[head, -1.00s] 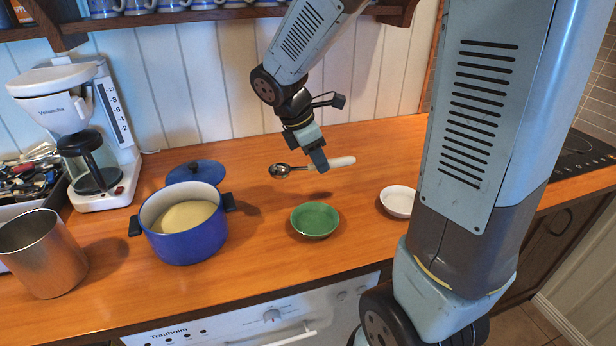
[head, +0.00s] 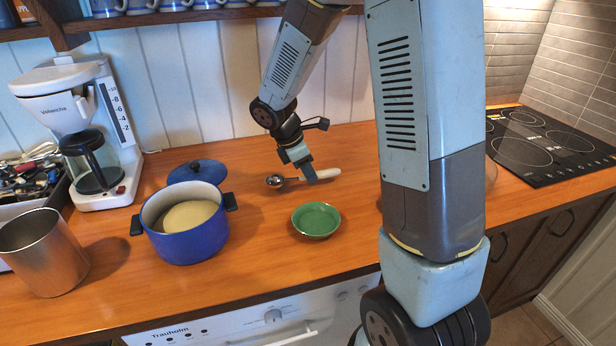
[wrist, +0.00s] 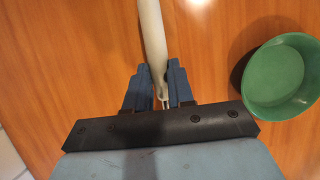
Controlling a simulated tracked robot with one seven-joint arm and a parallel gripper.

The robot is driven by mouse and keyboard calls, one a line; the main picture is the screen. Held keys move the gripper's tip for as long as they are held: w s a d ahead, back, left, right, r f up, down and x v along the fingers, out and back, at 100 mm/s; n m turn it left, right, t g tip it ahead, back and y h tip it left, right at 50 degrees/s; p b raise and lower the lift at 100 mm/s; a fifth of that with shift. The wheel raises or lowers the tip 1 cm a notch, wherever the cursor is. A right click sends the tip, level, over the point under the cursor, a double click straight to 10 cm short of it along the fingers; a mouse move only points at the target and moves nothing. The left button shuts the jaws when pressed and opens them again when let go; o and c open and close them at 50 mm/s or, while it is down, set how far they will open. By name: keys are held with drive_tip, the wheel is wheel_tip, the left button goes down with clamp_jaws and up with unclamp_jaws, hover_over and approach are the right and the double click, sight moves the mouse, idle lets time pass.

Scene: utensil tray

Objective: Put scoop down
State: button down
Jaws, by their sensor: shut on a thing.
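The scoop has a metal bowl (head: 274,181) and a pale handle (head: 328,173). In the head view it lies nearly level, low at the wooden counter behind the green bowl. I cannot tell whether it touches the counter. My gripper (head: 311,179) is shut on the scoop's handle and points down. In the wrist view the pale handle (wrist: 152,40) runs up from between the blue fingers (wrist: 159,88). The scoop's metal end is out of the wrist view.
A green bowl (head: 316,220) stands in front of the scoop. To the left are a blue pot (head: 190,243), its blue lid (head: 197,171), a metal canister (head: 42,255), a coffee maker (head: 92,130) and a utensil tray (head: 12,212). A black hob (head: 545,145) is at right.

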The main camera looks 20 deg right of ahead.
drive_tip(key=shift+f, duration=0.9)
drive_tip(key=c, duration=1)
unclamp_jaws()
drive_tip(key=shift+f, duration=0.1)
